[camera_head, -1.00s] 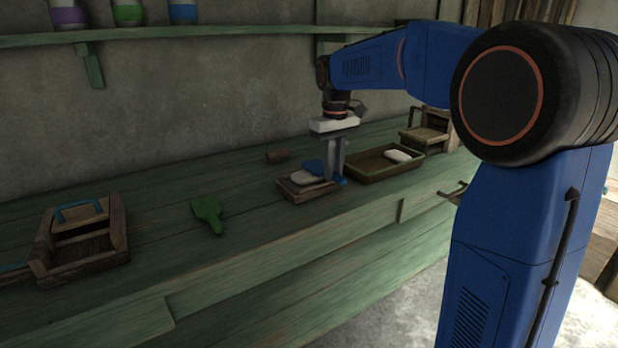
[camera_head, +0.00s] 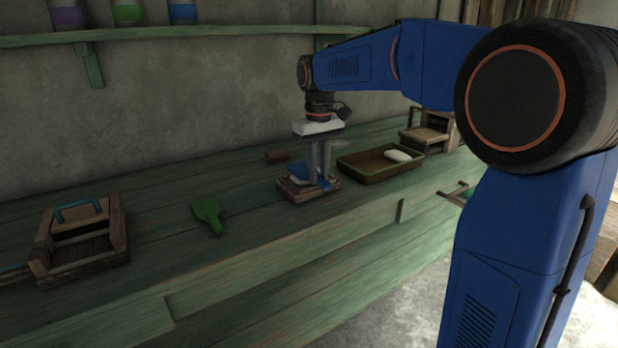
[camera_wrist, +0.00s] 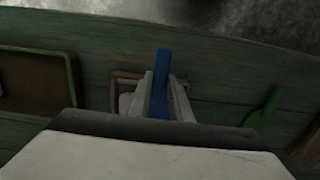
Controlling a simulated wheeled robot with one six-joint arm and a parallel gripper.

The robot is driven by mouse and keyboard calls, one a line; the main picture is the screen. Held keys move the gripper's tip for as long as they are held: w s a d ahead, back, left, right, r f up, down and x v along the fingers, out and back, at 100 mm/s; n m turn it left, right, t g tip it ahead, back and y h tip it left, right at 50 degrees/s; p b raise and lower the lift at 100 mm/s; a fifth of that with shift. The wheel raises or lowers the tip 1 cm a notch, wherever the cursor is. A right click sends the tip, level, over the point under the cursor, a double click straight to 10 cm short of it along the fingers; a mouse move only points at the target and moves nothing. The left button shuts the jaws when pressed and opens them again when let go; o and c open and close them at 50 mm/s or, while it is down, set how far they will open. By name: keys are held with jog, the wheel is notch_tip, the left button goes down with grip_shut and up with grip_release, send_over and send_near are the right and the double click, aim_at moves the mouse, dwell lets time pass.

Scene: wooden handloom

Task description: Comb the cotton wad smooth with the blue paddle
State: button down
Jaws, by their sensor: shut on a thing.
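My gripper (camera_head: 319,181) is shut on the blue paddle (camera_head: 299,172) and holds it low over a small wooden board (camera_head: 297,196) on the bench. The blue handle (camera_wrist: 161,68) shows between the fingers in the wrist view, with the board's edge (camera_wrist: 124,76) beyond. The cotton wad on this board is mostly hidden by the paddle and fingers; I cannot tell whether paddle and wad touch. Another white wad (camera_head: 398,155) lies in the green-rimmed tray (camera_head: 372,177) to the right.
A green paddle (camera_head: 207,212) lies on the bench to the left. Farther left stands a wooden box with a blue handle (camera_head: 82,244). A small brown block (camera_head: 278,156) lies behind the board. A wooden frame (camera_head: 428,134) stands at the far right. Bench between green paddle and board is clear.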

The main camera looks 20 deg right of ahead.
jog(key=shift+r, duration=0.1)
jog(key=shift+r, duration=3.4)
